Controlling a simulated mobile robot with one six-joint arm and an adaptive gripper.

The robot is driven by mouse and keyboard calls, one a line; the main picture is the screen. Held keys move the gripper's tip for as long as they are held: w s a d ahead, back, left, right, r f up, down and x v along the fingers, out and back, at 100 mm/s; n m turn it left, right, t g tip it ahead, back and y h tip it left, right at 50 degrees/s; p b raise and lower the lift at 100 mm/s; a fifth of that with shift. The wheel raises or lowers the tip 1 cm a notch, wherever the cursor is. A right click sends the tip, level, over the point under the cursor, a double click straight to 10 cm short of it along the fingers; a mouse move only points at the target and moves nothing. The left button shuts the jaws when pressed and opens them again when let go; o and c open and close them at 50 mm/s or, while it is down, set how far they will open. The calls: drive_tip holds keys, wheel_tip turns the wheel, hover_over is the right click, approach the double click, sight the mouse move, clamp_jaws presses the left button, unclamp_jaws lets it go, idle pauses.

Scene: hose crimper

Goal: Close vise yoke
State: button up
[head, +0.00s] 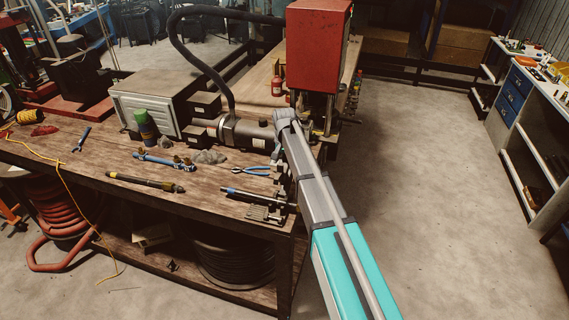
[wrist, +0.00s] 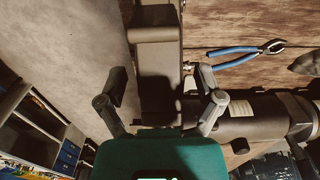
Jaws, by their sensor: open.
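In the wrist view, my gripper (wrist: 161,80) is open, with its two grey fingers spread to either side of a dark metal block (wrist: 156,65). This block may be part of the vise yoke; I cannot tell for certain. I also cannot tell whether the fingers touch it. In the head view, my arm reaches to the machine at the bench's right end, and its wrist hides the fingers and much of the dark metalwork there. A small dark vise-like fixture (head: 264,213) sits at the bench's front right corner.
A grey cylinder (head: 245,133) with a hose lies left of my wrist, and a red box (head: 318,45) stands behind it. Blue-handled pliers (head: 252,170), a green-capped can (head: 145,126) and several tools lie on the wooden bench (head: 100,157). The floor to the right is clear.

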clamp_jaws()
idle(0.4)
drive_tip(key=shift+s, duration=0.15)
